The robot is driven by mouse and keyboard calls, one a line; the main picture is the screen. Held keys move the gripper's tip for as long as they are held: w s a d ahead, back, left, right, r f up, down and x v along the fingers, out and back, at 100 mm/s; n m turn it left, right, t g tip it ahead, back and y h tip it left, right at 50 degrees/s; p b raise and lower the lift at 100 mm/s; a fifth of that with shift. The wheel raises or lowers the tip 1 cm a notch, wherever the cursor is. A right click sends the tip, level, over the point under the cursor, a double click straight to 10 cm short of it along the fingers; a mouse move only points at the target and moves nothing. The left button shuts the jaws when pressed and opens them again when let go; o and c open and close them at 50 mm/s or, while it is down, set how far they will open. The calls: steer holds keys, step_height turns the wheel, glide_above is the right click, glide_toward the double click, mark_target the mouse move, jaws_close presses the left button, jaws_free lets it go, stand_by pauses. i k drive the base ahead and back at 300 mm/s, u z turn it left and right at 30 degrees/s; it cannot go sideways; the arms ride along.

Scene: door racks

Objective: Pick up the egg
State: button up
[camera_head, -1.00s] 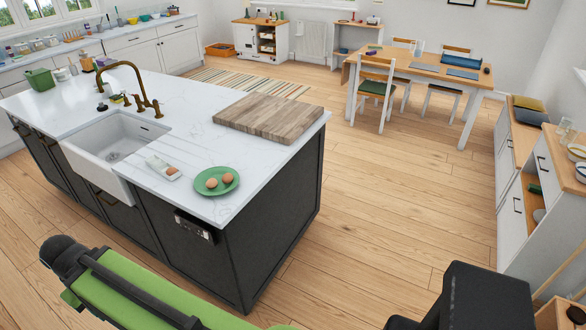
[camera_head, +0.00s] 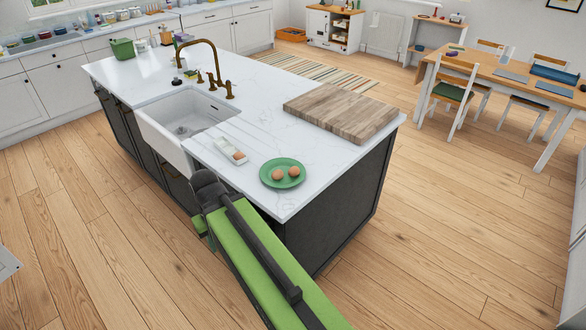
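Two brown eggs lie on a round green plate (camera_head: 270,182) near the front corner of the island's white worktop. One egg (camera_head: 278,174) is on the left and the other egg (camera_head: 294,171) on the right. A third small brown egg (camera_head: 239,155) lies at the near end of a white holder (camera_head: 225,145) beside the sink. My green and dark grey arm reaches up from the bottom to the island's front edge, left of and below the plate. My gripper cannot be made out; only the dark joint at the arm's far end shows.
A wooden board (camera_head: 342,112) lies on the worktop behind the plate. The white sink (camera_head: 165,150) with a brass tap (camera_head: 219,75) is to the left. The dining table (camera_head: 505,72) and chairs stand at the back right. Wooden floor is open left and right of the island.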

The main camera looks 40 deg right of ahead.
mark_target(294, 171)
steer(key=i, duration=0.95)
steer(key=z, duration=0.05)
